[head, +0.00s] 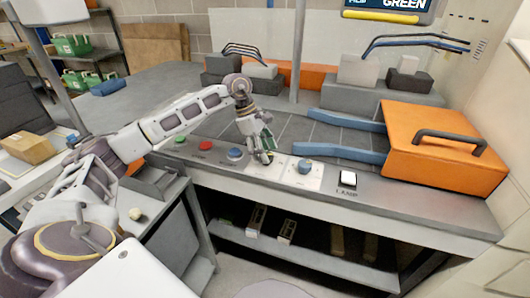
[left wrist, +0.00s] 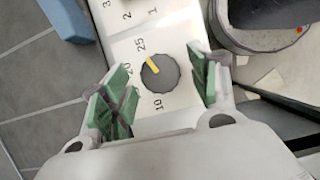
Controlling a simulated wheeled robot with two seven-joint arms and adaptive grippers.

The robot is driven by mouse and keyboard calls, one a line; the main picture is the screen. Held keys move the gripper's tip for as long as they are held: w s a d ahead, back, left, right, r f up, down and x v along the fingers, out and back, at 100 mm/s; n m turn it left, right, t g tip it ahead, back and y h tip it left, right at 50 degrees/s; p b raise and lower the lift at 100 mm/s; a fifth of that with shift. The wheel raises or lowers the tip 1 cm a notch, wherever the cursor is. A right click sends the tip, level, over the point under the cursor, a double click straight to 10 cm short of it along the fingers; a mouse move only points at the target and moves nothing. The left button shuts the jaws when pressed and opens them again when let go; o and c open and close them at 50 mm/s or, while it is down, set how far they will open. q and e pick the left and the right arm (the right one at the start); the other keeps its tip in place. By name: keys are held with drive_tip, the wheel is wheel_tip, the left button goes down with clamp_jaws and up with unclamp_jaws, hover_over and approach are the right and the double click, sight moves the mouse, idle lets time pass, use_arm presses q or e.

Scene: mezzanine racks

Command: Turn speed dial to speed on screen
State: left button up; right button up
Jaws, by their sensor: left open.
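The dial (left wrist: 160,73) is a dark round knob with a yellow pointer on a white plate (left wrist: 180,38). The numbers 10, 20 and 25 show around it, and the pointer lies between 20 and 25. My left gripper (left wrist: 158,88) is open, with green pads on either side of the dial and visible gaps to it. In the head view the left gripper (head: 263,155) is low over the console, and this dial cannot be made out there. My right gripper is out of view.
Red (head: 205,145) and blue (head: 235,153) buttons sit left of the gripper, a blue-grey knob (head: 305,167) and a white switch (head: 348,178) to its right. An orange block (head: 445,150) with a handle stands at the right.

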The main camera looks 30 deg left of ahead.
use_arm(q)
drive_tip(key=w+v, duration=0.1)
drive_tip(key=v, duration=1)
drive_tip(key=shift+s, duration=0.5)
